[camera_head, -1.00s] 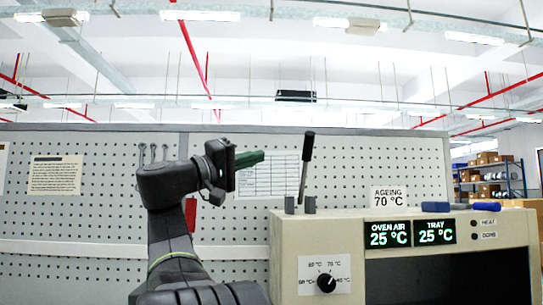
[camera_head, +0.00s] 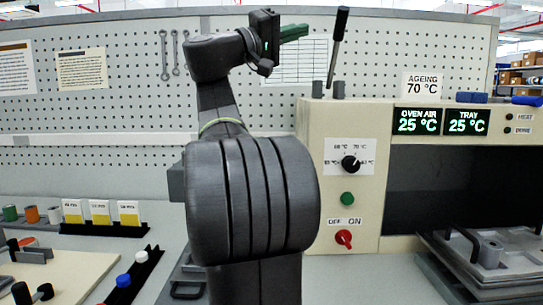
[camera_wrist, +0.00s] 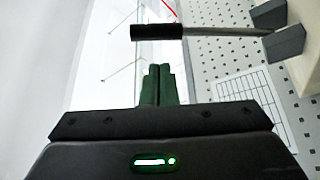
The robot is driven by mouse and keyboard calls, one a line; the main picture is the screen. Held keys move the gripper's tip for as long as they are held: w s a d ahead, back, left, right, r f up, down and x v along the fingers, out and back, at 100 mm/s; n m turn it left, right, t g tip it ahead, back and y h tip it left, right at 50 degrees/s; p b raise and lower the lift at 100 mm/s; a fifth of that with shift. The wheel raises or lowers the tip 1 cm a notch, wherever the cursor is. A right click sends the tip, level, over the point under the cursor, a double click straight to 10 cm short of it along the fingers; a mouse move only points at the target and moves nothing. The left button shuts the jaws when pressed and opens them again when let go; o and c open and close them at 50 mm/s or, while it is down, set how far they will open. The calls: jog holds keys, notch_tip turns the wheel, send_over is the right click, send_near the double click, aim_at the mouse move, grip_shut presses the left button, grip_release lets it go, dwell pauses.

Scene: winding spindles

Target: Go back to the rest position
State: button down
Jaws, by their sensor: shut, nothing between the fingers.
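My gripper (camera_head: 294,33) is raised in front of the pegboard, at the end of my dark arm, with its green fingers pointing right. In the wrist view its two green fingers (camera_wrist: 158,86) lie side by side, shut, with nothing between them. The lever (camera_head: 338,45) with a black handle stands on top of the oven, just right of the fingertips in the head view. In the wrist view the lever handle (camera_wrist: 158,32) lies across the picture beyond the fingertips; I see no contact.
The oven (camera_head: 315,165) has a dial (camera_head: 350,163), a green button (camera_head: 347,198), a red switch (camera_head: 344,238) and an open chamber with a metal tray (camera_head: 505,262). Yellow-labelled boxes (camera_head: 100,212) and coloured spools (camera_head: 32,214) stand on the bench at left. The pegboard (camera_head: 120,110) is behind.

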jog(key=w+d+r+n+y+p, duration=0.1)
jog(key=w+d+r+n+p, duration=0.1)
jog(key=w+p, duration=0.4)
jog(key=w+d+r+n+y+p, duration=0.1)
jog(key=w+d+r+n+p, duration=0.2)
jog(key=p, duration=0.6)
jog(key=shift+w+d+r+t+y, duration=0.35)
jog(key=shift+w+d+r, duration=0.45)
jog(key=shift+w+d, duration=0.65)
jog(key=shift+w+a, duration=0.2)
jog(key=shift+w, duration=0.05)
jog(key=shift+f, duration=0.15)
